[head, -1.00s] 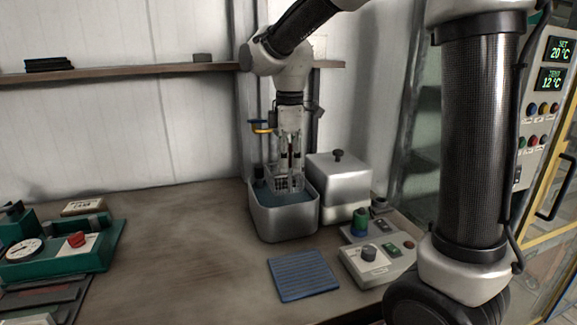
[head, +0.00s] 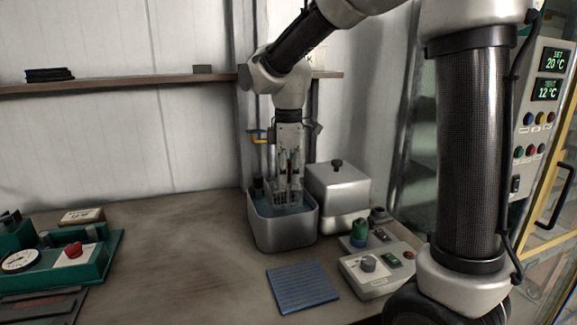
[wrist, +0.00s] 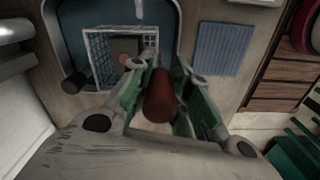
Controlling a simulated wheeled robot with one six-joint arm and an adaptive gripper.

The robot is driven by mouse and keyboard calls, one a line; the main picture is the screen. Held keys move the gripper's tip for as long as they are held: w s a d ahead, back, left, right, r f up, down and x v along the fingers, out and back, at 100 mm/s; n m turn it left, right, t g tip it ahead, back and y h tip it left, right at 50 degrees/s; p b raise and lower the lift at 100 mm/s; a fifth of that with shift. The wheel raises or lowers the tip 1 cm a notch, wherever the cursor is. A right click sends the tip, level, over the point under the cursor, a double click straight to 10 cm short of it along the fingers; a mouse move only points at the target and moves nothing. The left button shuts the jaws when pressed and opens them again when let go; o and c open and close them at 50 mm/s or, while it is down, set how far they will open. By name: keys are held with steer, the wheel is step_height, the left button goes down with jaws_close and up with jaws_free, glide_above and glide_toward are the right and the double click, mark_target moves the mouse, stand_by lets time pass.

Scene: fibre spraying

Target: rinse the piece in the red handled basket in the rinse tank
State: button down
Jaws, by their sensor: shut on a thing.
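My gripper (head: 289,172) points down over the rinse tank (head: 283,233), a square steel tank of bluish water. It is shut on the red handle (wrist: 160,95) of a wire basket. The basket (head: 283,197) hangs inside the tank, its lower part down at the water; how deep it sits is hard to tell. In the wrist view the white wire basket (wrist: 98,70) shows within the tank's rim, with a small brownish piece (wrist: 125,46) inside it. The gripper's fingers hide part of the basket.
A steel box with a knobbed lid (head: 337,188) stands close right of the tank. A blue ribbed mat (head: 302,288) and a control box (head: 377,268) lie in front. A yellow-ended tap (head: 258,140) is behind. The bench's middle left is clear.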

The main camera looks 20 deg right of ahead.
mark_target(288, 208)
step_height(288, 208, down, 7)
steer(key=shift+f, duration=0.15)
steer(key=shift+s+f, duration=0.45)
steer(key=shift+f, duration=0.25)
steer(key=shift+w+r, duration=0.2)
steer(key=shift+r, duration=0.35)
steer(key=shift+w+r, duration=0.2)
steer(key=shift+r, duration=4.35)
stand_by(0.6)
